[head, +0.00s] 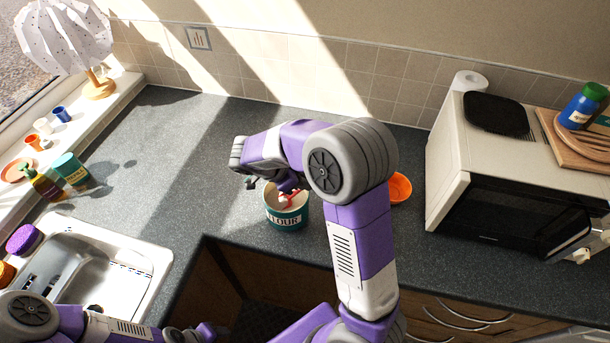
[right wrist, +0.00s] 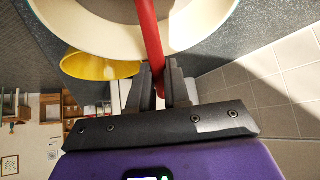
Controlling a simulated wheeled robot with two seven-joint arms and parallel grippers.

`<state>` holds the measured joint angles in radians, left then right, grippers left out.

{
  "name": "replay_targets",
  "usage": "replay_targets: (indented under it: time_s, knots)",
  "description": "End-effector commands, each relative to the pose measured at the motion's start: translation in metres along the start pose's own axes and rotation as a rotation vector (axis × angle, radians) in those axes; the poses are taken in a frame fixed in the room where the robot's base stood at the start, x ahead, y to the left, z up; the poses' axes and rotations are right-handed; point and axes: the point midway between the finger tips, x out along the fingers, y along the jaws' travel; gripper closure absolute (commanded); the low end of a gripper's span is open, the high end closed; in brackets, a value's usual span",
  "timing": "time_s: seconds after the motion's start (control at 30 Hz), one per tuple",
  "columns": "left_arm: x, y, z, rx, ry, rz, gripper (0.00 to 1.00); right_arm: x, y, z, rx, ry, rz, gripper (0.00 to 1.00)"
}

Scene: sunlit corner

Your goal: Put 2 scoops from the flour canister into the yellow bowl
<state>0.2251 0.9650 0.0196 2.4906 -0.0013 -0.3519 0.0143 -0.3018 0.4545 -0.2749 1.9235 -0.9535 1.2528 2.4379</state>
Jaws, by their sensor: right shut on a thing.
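The teal flour canister (head: 288,221), labelled FLOUR, stands open on the counter. My right gripper (head: 268,186) is above it, shut on the red handle of a scoop (head: 293,199). In the right wrist view the gripper (right wrist: 160,88) grips the red handle (right wrist: 150,45), which reaches over the canister's pale rim (right wrist: 195,25); the scoop's head is out of that view. A yellow bowl (right wrist: 95,67) shows beyond the rim there. In the head view I cannot make out a yellow bowl; my right arm covers part of the counter. My left arm is low at the left, its fingers unclear.
An orange dish (head: 399,188) lies right of my arm, before a microwave (head: 450,170). A sink (head: 95,265), a soap bottle (head: 46,186) and a green-lidded jar (head: 71,170) are at left. The counter left of the canister is clear.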

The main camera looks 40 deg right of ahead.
Motion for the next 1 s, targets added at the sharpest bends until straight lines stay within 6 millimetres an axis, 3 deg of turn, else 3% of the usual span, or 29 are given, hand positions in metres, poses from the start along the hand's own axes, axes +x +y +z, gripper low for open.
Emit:
replay_targets:
  time_s: [0.57, 0.73, 1.0]
  knots:
    - [-0.026, 0.01, 0.001, 0.0, 0.001, 0.0, 0.57, -0.023, -0.001, -0.052, 0.015, -0.26, 0.0, 1.0]
    - [-0.034, 0.013, 0.001, 0.0, 0.0, 0.0, 0.57, -0.02, 0.0, -0.066, 0.031, -0.482, 0.001, 1.0]
    - [-0.042, 0.016, 0.002, 0.0, 0.001, 0.0, 0.57, -0.018, 0.0, -0.074, 0.031, -0.654, 0.003, 1.0]
